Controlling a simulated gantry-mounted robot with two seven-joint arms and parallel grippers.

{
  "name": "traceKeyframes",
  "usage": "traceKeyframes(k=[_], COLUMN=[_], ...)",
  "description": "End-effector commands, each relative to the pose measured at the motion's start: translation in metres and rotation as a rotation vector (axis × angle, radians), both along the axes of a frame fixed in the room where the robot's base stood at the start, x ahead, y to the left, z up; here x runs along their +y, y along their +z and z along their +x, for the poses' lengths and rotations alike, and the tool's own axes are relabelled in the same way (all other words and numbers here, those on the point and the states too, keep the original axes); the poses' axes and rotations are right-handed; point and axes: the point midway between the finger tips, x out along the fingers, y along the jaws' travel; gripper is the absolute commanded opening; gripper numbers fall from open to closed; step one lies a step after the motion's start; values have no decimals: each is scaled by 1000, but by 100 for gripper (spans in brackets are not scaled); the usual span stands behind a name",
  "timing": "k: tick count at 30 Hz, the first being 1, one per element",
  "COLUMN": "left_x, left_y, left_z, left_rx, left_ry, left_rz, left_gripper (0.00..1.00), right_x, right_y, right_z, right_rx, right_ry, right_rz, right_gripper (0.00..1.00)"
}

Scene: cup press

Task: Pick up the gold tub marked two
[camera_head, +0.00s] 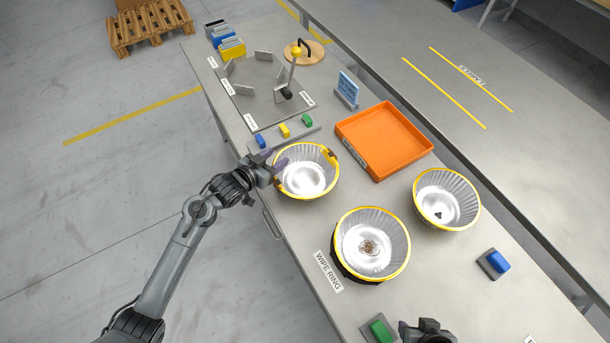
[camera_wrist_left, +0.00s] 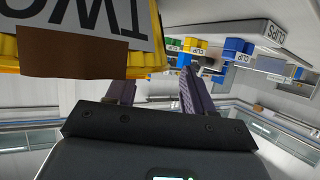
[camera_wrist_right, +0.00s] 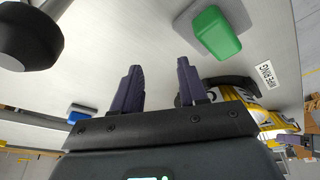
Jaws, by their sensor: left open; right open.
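The tub marked TWO shows at close range in the left wrist view (camera_wrist_left: 95,45), upper left, its white label upside down above a brown patch. It seems to be the gold-rimmed, silver-ribbed tub (camera_head: 305,146) at the back left in the head view. My left gripper (camera_head: 277,172) is open at that tub's left rim; the fingers also show in the left wrist view (camera_wrist_left: 155,88). I cannot tell whether a finger touches it. My right gripper (camera_wrist_right: 158,70) is open and empty near the front of the bench.
Two more gold-rimmed tubs stand nearby, one in front (camera_head: 352,262) by the WIPE RING label (camera_head: 328,272) and one at right (camera_head: 466,190). An orange tray (camera_head: 385,135) lies behind. Green (camera_head: 379,330) and blue (camera_head: 498,261) buttons sit at the front. Colored clips (camera_head: 284,131) lie at back.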

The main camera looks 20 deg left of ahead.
Motion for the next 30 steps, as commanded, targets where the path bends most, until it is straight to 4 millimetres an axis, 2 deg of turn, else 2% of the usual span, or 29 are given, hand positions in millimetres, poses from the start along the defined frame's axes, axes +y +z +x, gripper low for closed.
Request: traceKeyframes(k=[6,14,17,25,30], left_x=[-6,-7,-7,-7,-7], left_y=[-8,-9,-9,-9,-9], left_z=[18,20,19,19,19], left_rx=[0,0,0,1,1], left_ry=[1,0,0,0,0], left_rz=[-1,0,0,0,0], left_gripper=[52,52,40,0,0], right_x=[0,0,0,0,0], right_y=[-7,-7,-7,-7,-7], right_z=[0,0,0,0,0], right_rx=[0,0,1,1,0], right_ry=[0,0,0,-1,-1], right_rz=[0,0,0,1,2], right_gripper=[43,43,43,43,43])
